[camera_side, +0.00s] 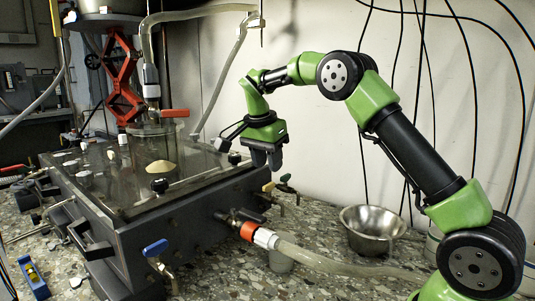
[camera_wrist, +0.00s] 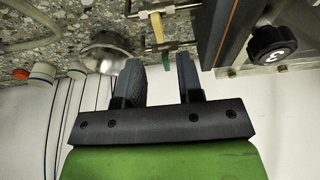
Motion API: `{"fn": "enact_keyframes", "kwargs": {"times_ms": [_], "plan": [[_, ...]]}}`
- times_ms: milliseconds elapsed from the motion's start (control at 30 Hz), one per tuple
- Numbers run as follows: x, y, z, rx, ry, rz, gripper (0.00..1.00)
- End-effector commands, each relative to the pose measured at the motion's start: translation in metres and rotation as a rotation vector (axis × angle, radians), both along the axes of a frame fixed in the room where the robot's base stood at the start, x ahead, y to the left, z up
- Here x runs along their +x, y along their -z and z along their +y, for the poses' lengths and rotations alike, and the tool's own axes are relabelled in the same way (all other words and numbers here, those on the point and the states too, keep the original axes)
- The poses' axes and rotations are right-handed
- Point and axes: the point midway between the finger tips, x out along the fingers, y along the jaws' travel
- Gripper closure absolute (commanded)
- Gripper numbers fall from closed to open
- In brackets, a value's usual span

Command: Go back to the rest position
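My gripper (camera_side: 266,161) hangs pointing down just beyond the right edge of the seepage tank (camera_side: 205,193), in front of the white wall. In the wrist view my gripper (camera_wrist: 160,75) has its two dark fingers well apart with nothing between them, so it is open and empty. The tank has a clear top, with a pale sand heap (camera_side: 161,167) showing and black knobs on it. One black knob (camera_wrist: 272,43) shows at the right of the wrist view. My arm is raised and bent, reaching leftward from the right of the side view.
Below the gripper, small yellow-handled (camera_side: 268,187) and green-handled (camera_side: 285,178) valves stick out from the tank. A steel bowl (camera_side: 372,230) stands on the speckled counter. A clear hose (camera_side: 345,265) runs right from an orange-red fitting (camera_side: 248,231). Black cables hang along the wall behind my arm.

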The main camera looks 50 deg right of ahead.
Motion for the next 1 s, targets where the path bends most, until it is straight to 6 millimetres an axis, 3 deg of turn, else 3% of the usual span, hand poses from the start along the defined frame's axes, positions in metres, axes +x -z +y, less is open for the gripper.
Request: {"fn": "enact_keyframes", "kwargs": {"times_ms": [200, 733, 867, 1000], "plan": [[0.0, -0.017, 0.0, -0.001, 0.0, -0.001, 0.66], [-0.001, -0.02, 0.002, 0.002, -0.011, -0.002, 0.66], [-0.011, -0.037, 0.014, 0.021, -0.101, -0.026, 0.66], [-0.04, -0.068, 0.041, 0.055, -0.309, -0.081, 0.66]]}}
